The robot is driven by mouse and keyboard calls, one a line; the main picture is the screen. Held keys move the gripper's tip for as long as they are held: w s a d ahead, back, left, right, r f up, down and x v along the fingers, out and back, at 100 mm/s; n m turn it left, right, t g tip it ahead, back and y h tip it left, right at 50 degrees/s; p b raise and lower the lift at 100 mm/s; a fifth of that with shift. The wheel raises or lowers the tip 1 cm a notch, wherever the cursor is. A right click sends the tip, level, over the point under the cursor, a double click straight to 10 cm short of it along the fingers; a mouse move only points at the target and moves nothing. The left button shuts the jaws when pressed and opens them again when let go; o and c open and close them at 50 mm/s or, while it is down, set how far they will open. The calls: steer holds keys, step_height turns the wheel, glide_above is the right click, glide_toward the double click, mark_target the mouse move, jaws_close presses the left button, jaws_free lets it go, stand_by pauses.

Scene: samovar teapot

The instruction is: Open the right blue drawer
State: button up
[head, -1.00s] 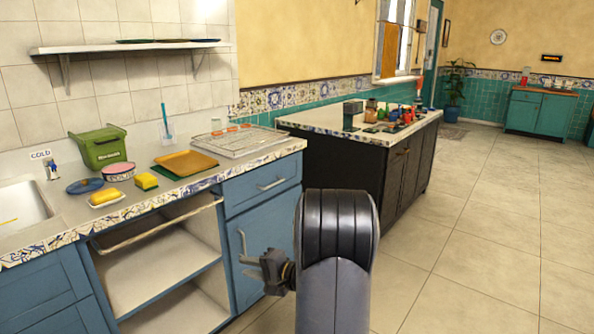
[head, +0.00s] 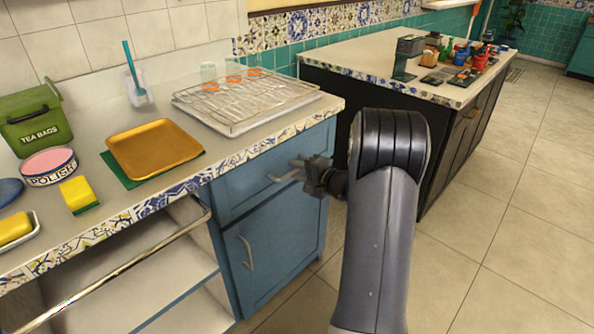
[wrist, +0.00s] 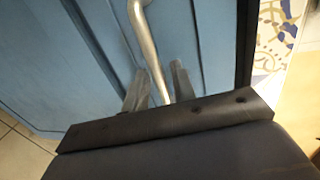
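The right blue drawer (head: 243,184) is at the top of the blue cabinet under the counter's right end, above a blue door. It looks shut. Its metal bar handle (head: 284,176) is partly hidden by my gripper (head: 298,168), which is right at the drawer front. In the wrist view, the handle (wrist: 147,40) runs down between the two fingers of my gripper (wrist: 158,84). The fingers stand apart, one on each side of the bar, with a gap showing. I cannot tell whether either finger touches the bar.
A blue door (head: 270,248) with its own handle is below the drawer. Open shelves (head: 150,285) with a metal rail (head: 130,268) are to the left. A wire rack tray (head: 245,120) lies above on the counter. A dark island (head: 440,130) stands right; floor is clear in front.

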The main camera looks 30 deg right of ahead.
steer(key=shift+w+a, duration=0.15)
steer(key=shift+w, duration=0.05)
jaws_close()
stand_by(0.5)
